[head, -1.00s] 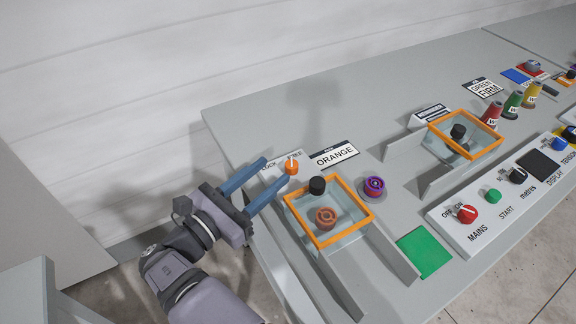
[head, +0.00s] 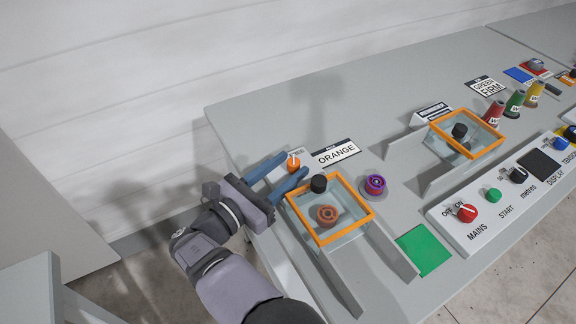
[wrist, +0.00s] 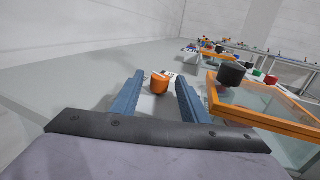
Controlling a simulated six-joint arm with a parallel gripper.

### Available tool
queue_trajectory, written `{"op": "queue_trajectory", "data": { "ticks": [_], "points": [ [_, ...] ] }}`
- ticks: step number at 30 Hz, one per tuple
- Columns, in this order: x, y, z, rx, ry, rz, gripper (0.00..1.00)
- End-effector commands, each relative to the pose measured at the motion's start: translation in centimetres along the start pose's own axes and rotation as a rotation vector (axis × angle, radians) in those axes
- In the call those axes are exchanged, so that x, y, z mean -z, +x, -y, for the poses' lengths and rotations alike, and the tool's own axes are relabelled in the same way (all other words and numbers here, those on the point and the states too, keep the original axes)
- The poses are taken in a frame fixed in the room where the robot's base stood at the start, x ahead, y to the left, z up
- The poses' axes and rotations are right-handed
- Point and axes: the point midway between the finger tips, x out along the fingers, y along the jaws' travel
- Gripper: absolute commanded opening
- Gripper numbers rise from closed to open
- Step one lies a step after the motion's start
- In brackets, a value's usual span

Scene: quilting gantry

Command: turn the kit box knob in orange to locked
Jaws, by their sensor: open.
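The orange knob (head: 293,164) stands on a white label plate at the left end of the bench, behind the orange-framed kit box (head: 293,222). In the wrist view the knob (wrist: 160,84) sits between the two blue fingers, toward their tips, with space on both sides. My gripper (head: 293,163) is open and empty around the knob. I cannot see it touching the knob. The fingers hide part of the label plate, so I cannot read which mark the knob points to.
The orange-framed box has a black lid knob (head: 318,183) close to my right finger and a brown spool (head: 326,215) inside. An ORANGE sign (head: 336,152) stands behind it. A purple spool (head: 375,185) is to the right. The bench behind the sign is clear.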

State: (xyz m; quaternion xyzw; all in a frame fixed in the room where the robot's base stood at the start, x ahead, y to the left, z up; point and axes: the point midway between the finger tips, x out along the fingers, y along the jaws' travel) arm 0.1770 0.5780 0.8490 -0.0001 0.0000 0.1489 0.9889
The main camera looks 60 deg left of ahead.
Motion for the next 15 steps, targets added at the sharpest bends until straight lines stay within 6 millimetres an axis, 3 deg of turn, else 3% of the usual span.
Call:
{"op": "queue_trajectory", "data": {
  "ticks": [11, 15],
  "points": [
    [0.01, 0.63, -0.01, -0.001, 0.000, 0.000, 0.41],
    [0.01, 0.62, -0.01, -0.001, 0.000, 0.000, 0.12]
  ]
}}
